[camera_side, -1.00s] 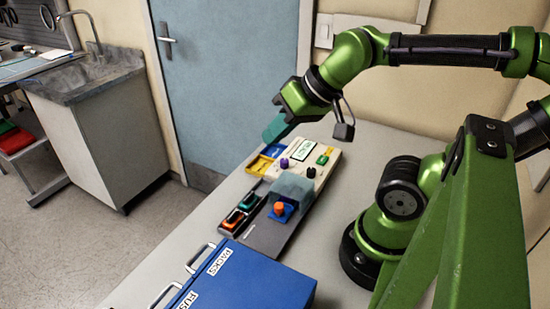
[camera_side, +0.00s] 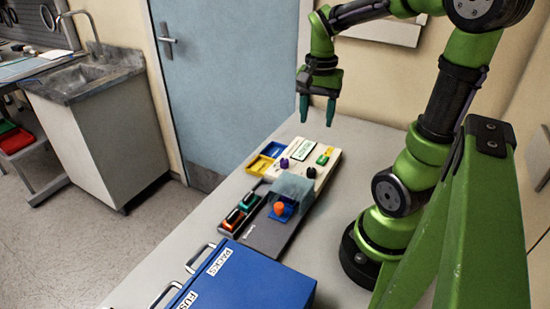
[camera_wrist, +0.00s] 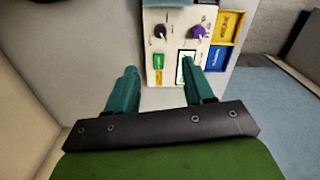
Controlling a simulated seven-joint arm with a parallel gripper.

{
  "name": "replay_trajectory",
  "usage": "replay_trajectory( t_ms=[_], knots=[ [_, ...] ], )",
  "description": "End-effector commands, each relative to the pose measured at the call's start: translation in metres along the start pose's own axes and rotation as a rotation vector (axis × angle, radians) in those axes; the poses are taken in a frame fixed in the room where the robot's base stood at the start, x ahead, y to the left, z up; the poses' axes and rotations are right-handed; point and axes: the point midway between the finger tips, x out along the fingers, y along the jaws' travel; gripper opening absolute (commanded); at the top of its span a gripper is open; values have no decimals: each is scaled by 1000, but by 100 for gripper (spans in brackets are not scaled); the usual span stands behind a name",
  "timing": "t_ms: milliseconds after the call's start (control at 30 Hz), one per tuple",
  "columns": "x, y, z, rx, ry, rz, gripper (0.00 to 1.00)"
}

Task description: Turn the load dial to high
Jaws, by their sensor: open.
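The cream pump panel (camera_side: 297,173) lies on the bench and carries two dials, a purple one (camera_side: 284,163) and a black one (camera_side: 311,172). I cannot read which is the load dial. In the wrist view the black dial (camera_wrist: 159,32) and the purple dial (camera_wrist: 198,32) sit side by side, with white pointer marks. The panel also has a lit display (camera_side: 303,149) and a green-yellow switch (camera_side: 323,158). My gripper (camera_side: 317,115) is open, empty and pointing down, well above the panel's far end, touching nothing. One finger partly covers the display in the wrist view.
A grey unit with a cloudy cover (camera_side: 292,187) and an orange knob (camera_side: 283,209) stands in front of the panel. Yellow (camera_side: 273,149) and blue (camera_side: 261,165) trays and a dark tray of coloured packs (camera_side: 236,214) lie left. A blue case (camera_side: 255,280) fills the near bench.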

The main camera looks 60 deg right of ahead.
Motion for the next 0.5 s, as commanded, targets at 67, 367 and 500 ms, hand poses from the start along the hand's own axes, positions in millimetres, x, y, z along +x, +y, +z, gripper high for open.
replay_trajectory(
  t_ms=[67, 367, 500],
  knots=[
    [13, 0, 1, -2, -3, 3, 53],
    [77, 1, 1, -5, -5, 4, 53],
    [108, 1, 2, -5, -6, 4, 53]
  ],
)
